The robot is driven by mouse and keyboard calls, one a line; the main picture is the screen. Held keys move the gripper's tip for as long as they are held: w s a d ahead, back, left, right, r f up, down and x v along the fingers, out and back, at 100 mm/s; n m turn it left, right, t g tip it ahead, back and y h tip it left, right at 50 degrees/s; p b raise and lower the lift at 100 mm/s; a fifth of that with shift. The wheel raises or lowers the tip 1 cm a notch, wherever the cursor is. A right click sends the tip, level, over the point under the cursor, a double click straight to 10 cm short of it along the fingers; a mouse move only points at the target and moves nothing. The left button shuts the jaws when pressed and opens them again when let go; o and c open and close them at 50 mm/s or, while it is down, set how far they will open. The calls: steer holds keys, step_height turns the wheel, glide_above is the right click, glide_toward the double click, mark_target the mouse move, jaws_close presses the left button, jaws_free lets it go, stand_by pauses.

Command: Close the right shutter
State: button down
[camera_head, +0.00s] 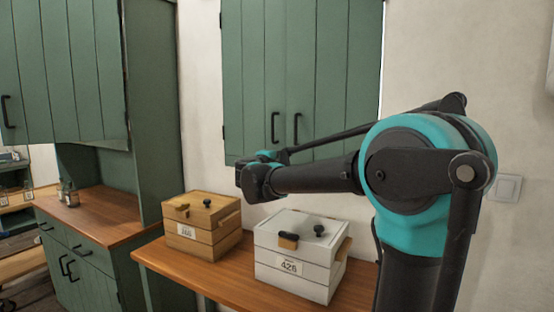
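A pair of green plank shutters hangs on the wall at the upper middle. The left shutter (245,80) has a black bar handle (275,127) near the middle seam. The right shutter (340,70) has a matching handle (297,128). The two look nearly flush; I cannot tell whether the right one is slightly ajar. A thin bright strip shows along its right edge. My arm hides its lower part. My gripper (250,182) is at the arm's left end, below the shutters and apart from the handles. Its fingers are too dark and small to read.
A wooden box (201,243) and a white box (290,282) labelled 428 stand on a wooden table (165,262) below the shutters. Green cabinets (70,70) with a wooden counter (95,217) fill the left. A light switch (507,188) is on the right wall.

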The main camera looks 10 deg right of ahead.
steer(key=x, duration=0.8)
steer(key=shift+w+d, duration=0.2)
steer(key=shift+w, duration=0.1)
steer(key=shift+m+g+h, duration=0.4)
steer(key=shift+m+h, duration=0.1)
steer(key=shift+h, duration=0.2)
steer(key=x, duration=0.4)
steer(key=shift+w+a, duration=0.1)
steer(key=shift+w, duration=0.1)
steer(key=shift+r, duration=0.1)
